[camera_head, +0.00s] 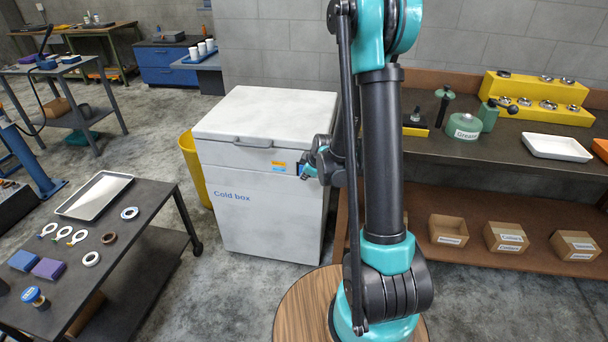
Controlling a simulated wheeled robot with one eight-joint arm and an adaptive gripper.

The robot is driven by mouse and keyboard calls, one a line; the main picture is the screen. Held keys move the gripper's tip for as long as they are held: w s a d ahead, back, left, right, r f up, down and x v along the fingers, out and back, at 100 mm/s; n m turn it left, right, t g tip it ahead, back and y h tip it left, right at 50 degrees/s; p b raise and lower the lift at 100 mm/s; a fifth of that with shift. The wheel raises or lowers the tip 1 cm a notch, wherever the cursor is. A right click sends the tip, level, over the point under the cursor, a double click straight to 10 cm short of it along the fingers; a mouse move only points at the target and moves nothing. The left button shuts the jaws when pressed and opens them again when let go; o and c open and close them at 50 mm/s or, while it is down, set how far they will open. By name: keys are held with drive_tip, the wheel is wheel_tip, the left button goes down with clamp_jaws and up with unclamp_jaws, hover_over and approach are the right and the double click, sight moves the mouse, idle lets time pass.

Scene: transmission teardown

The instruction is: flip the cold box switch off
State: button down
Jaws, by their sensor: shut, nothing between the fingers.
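A small orange and blue label (279,167) sits at the upper right of the front. My gripper (303,172) is beside that upper right corner of the front, right of the label. It is shut and empty. The switch is not clearly visible; my gripper and arm cover that corner. I cannot tell whether my gripper touches it.
A dark cart (150,210) with a white tray (95,194) and several rings stands at the left. A yellow bin (191,165) is left of the cold box. A workbench (455,155) with a lower shelf of cardboard boxes stands at the right. Grey floor is free in front of the cold box.

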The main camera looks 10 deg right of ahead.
drive_tip(key=w+f, duration=0.3)
drive_tip(key=w, duration=0.2)
drive_tip(key=shift+w+d+f, duration=0.25)
drive_tip(key=shift+w+f, duration=0.05)
drive_tip(key=shift+f, duration=0.1)
drive_tip(key=shift+w, duration=0.1)
